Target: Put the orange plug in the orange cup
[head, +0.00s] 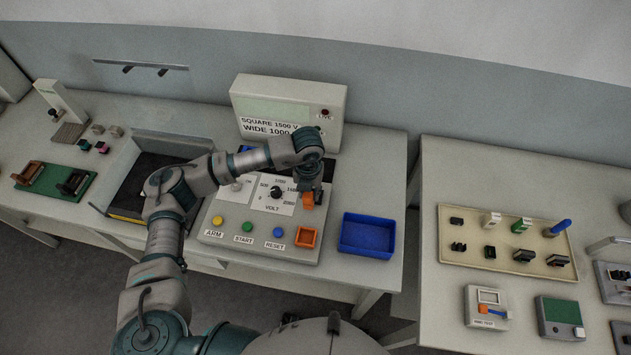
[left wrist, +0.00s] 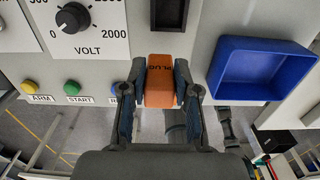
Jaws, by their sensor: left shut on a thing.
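The orange plug (head: 308,200), marked PLUG, is between the fingers of my left gripper (head: 313,192). In the left wrist view my left gripper (left wrist: 160,88) is shut on the plug (left wrist: 160,82), one finger on each side. The orange cup (head: 306,237) is a small square open box at the front right corner of the grey VOLT panel. In the head view the plug is above and behind the cup, apart from it. I cannot make out the cup in the left wrist view. My right gripper is not in view.
A blue tray (head: 367,234) stands right of the panel; it also shows in the left wrist view (left wrist: 258,70). ARM, START and RESET buttons line the panel's front, with a black dial (head: 277,192) behind. A beige tray (head: 508,238) with connectors is on the right table.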

